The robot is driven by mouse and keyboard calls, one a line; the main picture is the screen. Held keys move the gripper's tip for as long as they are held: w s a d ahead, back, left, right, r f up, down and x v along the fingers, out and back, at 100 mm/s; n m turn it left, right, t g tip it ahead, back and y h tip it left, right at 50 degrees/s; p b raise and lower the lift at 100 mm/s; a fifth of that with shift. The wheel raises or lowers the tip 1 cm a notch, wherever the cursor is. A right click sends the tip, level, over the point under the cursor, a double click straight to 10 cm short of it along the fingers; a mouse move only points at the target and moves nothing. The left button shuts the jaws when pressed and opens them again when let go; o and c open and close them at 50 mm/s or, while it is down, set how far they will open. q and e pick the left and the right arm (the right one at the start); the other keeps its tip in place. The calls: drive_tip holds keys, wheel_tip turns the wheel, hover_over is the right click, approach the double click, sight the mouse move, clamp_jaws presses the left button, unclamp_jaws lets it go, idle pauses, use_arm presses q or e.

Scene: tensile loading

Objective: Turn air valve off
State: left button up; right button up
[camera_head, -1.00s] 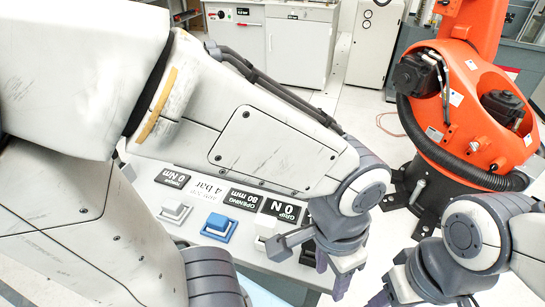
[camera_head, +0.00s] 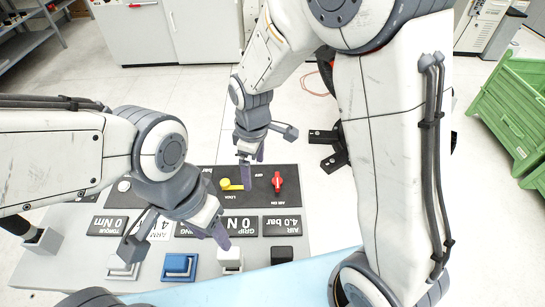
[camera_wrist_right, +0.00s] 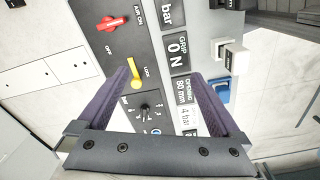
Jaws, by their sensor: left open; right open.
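The air valve has a red handle (camera_head: 277,182) on a dark panel strip at the back of the console. In the right wrist view the red handle (camera_wrist_right: 111,23) lies at the upper left, pointing toward the AIR ON label, with OFF to its side. My right gripper (camera_head: 246,172) is over the panel, left of the red handle and close to the yellow LOCK lever. In its wrist view the gripper (camera_wrist_right: 160,75) is open and empty, with the yellow lever (camera_wrist_right: 135,74) by its left finger. My left gripper (camera_head: 180,238) is open and empty above the console's front buttons.
Displays include an AIR 4.0 bar plate (camera_head: 282,225). A blue button (camera_head: 179,266), a white button (camera_head: 230,259) and a black button (camera_head: 282,254) line the front. A green crate (camera_head: 515,110) stands at the right. Floor behind the console is clear.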

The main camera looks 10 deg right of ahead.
drive_tip(key=w+d+f+n+p, duration=0.2)
drive_tip(key=w+d+f, duration=0.2)
drive_tip(key=w, duration=0.2)
drive_tip(key=n+p, duration=0.1)
drive_tip(key=n, duration=0.1)
hover_over(277, 179)
wheel_tip(277, 179, down, 5)
use_arm(q)
wheel_tip(277, 179, up, 7)
drive_tip(key=p, duration=0.2)
drive_tip(key=shift+p, duration=0.35)
use_arm(e)
wheel_tip(277, 179, down, 11)
drive_tip(key=shift+r, duration=0.2)
use_arm(q)
drive_tip(key=shift+s, duration=0.1)
use_arm(e)
drive_tip(key=shift+s, duration=0.1)
drive_tip(key=c, duration=1.1)
